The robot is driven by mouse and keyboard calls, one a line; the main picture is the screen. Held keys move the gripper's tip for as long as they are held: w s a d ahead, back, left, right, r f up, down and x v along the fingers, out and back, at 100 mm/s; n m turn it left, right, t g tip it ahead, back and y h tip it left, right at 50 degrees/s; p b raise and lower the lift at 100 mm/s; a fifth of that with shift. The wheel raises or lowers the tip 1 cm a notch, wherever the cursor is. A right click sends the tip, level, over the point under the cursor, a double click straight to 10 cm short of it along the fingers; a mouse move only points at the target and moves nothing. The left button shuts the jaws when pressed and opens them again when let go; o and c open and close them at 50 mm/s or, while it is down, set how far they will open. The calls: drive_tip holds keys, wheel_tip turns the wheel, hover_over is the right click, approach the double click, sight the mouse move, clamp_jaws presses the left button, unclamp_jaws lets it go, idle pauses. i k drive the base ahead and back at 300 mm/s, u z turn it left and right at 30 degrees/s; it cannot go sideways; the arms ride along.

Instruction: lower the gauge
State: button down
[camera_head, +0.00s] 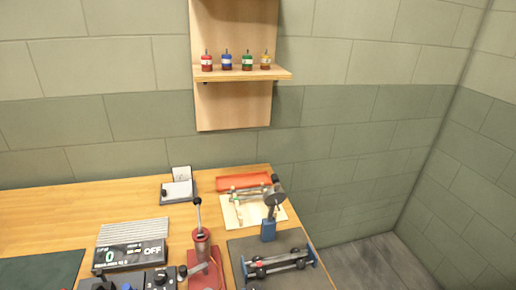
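A round dark disc on a stalk stands on a blue block (268,230) at the right end of the bench; it may be the gauge (275,199), but its face is too small to read. It stands upright, beside a small wheeled car-like frame (278,263) on a dark grey mat. A red cylinder with an upright lever (202,241) stands left of it on a red base. My gripper is not in view.
The wooden bench (65,214) holds a display box (130,255) reading 0 and OFF, a control box (161,279), a red tray (228,182), and a small scale-like item (178,190). A wall shelf (240,75) holds several small coloured bottles. Floor shows at right.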

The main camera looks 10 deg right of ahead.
sight(273, 198)
drive_tip(key=i, duration=0.9)
drive_tip(key=u, duration=0.05)
